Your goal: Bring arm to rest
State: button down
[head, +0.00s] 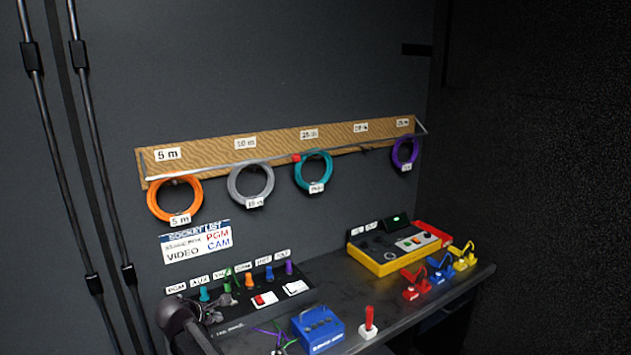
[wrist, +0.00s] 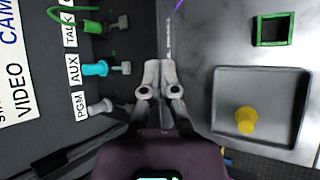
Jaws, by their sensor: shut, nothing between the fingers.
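My gripper (wrist: 158,78) is shut and empty in the wrist view, its two grey fingers close together over the dark desk edge beside the socket panel. In the head view my gripper (head: 217,305) is at the lower left, in front of the panel's left end. The labelled panel (head: 262,312) carries several coloured plugs. In the wrist view a cyan plug (wrist: 95,68) sits by the AUX label and a green plug (wrist: 92,27) by the TALK label, both left of my fingers. No held object shows.
Coiled cables, including an orange one (head: 175,200), hang from the wooden board (head: 225,150). A blue box (head: 318,330), a red-handled stand (head: 369,322) and a yellow console (head: 400,250) stand on the desk. A grey tray (wrist: 290,105) with a yellow piece (wrist: 246,120) is right of my fingers.

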jog(key=s+d+f+m+g, duration=0.25)
jog(key=d+m, duration=0.25)
jog(key=d, duration=0.8)
jog(key=s+d+f+m+g, duration=0.1)
jog(key=d+m+g, duration=0.35)
jog(key=d, duration=0.85)
jog(key=s+d+m+y, duration=0.1)
jog(key=s+d+m, duration=0.5)
jog(key=d, duration=0.3)
jog(key=s+d+f+m+g+y+p, duration=0.1)
jog(key=s+d+m+y, duration=0.1)
jog(key=s+d+m, duration=0.4)
jog(key=d+m, duration=0.1)
jog(key=d, duration=0.2)
jog(key=shift+s+d+g, duration=0.15)
jog(key=shift+s+g, duration=0.15)
jog(key=shift+s, duration=0.1)
